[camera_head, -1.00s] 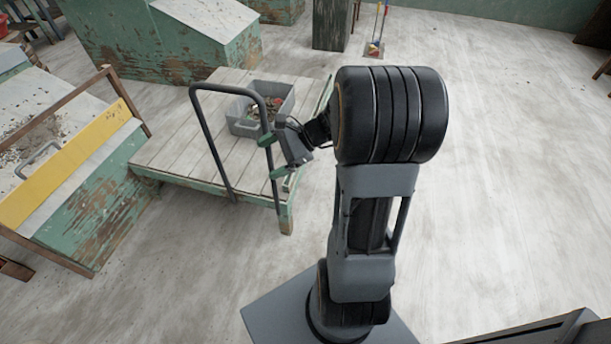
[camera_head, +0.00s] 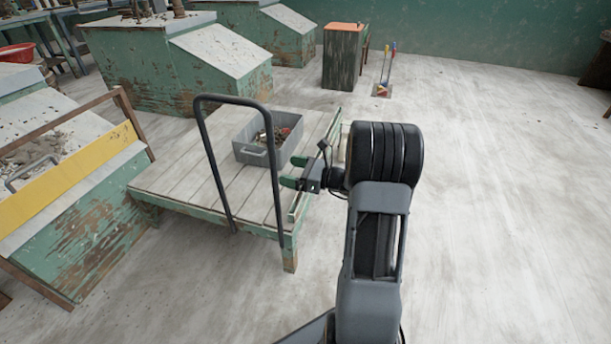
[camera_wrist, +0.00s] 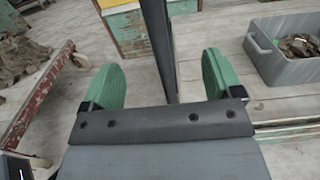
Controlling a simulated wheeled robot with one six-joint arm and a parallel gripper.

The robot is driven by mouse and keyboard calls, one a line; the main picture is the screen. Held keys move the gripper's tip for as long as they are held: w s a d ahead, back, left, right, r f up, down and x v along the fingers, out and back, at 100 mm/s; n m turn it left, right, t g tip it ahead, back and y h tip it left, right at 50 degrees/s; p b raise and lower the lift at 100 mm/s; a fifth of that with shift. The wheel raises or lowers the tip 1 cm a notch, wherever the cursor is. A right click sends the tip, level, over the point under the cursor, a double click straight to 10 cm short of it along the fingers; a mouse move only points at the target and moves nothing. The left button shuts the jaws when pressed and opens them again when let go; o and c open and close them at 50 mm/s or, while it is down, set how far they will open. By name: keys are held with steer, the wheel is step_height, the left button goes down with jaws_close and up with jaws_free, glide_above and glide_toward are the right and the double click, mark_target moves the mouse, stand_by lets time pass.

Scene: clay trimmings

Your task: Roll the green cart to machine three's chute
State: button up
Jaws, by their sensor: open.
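The green cart (camera_head: 165,185) has a pale plank deck, a worn green frame and a black hoop handle (camera_head: 213,165) at its near side. It stands right of the nearest green machine. A grey bin (camera_head: 246,156) with clay scraps sits on its deck, also in the wrist view (camera_wrist: 275,66). My gripper (camera_head: 292,171) is open, its two green fingers just right of the handle's right post. In the wrist view the black post (camera_wrist: 158,45) lines up between the fingers of my gripper (camera_wrist: 161,75); contact cannot be told. No chute is marked as machine three's.
A green machine (camera_head: 95,225) with a yellow board (camera_head: 70,180) stands close at left. More green machines (camera_head: 140,75) line the back left. A dark cabinet (camera_head: 342,60) and a dustpan (camera_head: 382,90) are at the back. The floor at right is clear.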

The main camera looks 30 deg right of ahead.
mark_target(273, 166)
steer(key=shift+x, duration=2.95)
jaws_close()
